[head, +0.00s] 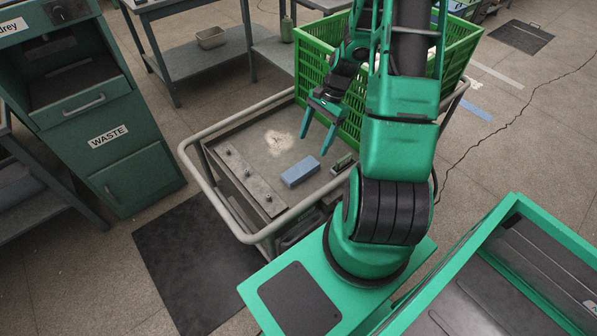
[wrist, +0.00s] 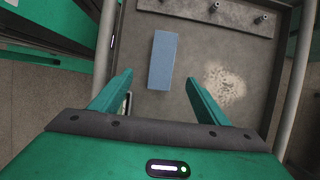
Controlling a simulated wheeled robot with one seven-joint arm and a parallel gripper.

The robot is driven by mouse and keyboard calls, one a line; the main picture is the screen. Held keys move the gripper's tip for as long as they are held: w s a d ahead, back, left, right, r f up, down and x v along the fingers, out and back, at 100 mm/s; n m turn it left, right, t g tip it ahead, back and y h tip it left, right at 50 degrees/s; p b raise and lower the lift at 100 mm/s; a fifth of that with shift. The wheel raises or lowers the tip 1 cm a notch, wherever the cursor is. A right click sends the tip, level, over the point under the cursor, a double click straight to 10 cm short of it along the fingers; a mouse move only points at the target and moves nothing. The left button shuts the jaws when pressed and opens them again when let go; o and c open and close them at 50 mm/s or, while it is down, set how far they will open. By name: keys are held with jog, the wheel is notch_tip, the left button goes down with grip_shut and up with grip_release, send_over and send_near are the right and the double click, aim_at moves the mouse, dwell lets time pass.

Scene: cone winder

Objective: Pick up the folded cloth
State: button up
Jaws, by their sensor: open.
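The folded cloth (head: 300,171) looks like a flat blue rectangular block. It lies on the grey top of the railed cart. In the wrist view the cloth (wrist: 162,60) lies past the fingertips, roughly in line with the gap between them. My gripper (head: 315,143) is above the cart top with its fingers pointing down, apart from the cloth. In the wrist view my gripper (wrist: 158,80) is open, with nothing between its fingers.
A metal strip with several pegs (head: 246,180) runs along the cart's left side. A green crate (head: 318,68) stands behind my gripper. A small dark green item (head: 342,164) lies right of the cloth. A pale stain (head: 278,141) marks the cart top.

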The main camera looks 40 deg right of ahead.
aim_at(301, 168)
jog(key=x, duration=1.1)
jog(key=shift+w+a+f, duration=0.15)
jog(key=shift+w+f, duration=0.05)
jog(key=shift+w, duration=0.15)
jog(key=shift+c, duration=0.4)
jog(key=c, duration=1.1)
